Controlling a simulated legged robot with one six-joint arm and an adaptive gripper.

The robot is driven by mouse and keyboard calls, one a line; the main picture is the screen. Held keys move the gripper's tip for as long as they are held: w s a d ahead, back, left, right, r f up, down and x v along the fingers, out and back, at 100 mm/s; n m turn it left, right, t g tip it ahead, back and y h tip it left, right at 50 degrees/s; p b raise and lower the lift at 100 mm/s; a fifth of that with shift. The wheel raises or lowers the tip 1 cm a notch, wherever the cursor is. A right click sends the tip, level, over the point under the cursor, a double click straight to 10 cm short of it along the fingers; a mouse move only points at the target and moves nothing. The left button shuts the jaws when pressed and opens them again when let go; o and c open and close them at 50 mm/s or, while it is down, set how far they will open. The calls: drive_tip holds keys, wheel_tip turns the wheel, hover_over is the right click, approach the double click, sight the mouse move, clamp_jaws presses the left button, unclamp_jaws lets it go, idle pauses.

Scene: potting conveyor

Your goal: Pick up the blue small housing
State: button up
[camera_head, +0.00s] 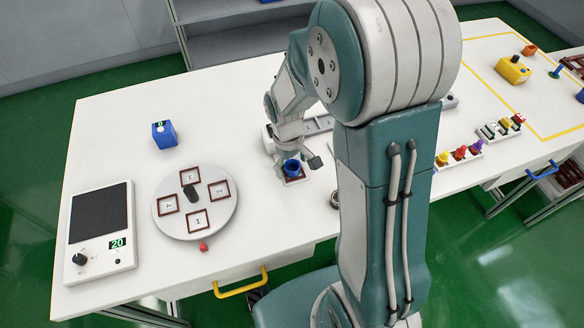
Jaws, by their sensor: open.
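The blue small housing (292,167) is a round, open-topped blue cup. It stands in a dark red square frame (295,181) on the white table, right of the round turntable. My gripper (299,161) is at the housing, with its fingers spread beside and just above it. The gripper is open, and a dark fingertip shows to the right of the housing. I cannot tell whether the fingers touch the housing. My arm hides the table to the right of it.
A round grey turntable (224,182) with several numbered frames lies left of the gripper. A scale-like device (103,215) is at far left, and a blue block with a display (164,134) stands behind the turntable. Small coloured parts (461,153) and a yellow box (513,69) are at right.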

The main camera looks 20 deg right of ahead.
drive_tip(key=c, duration=0.9)
drive_tip(key=shift+c, duration=0.4)
drive_tip(key=shift+r, duration=0.5)
wheel_tip(320, 180, up, 3)
drive_tip(key=shift+s+f, duration=0.1)
drive_tip(key=shift+f, duration=0.1)
drive_tip(key=s+r, duration=0.9)
drive_tip(key=s, duration=0.5)
drive_tip(key=shift+r, duration=0.25)
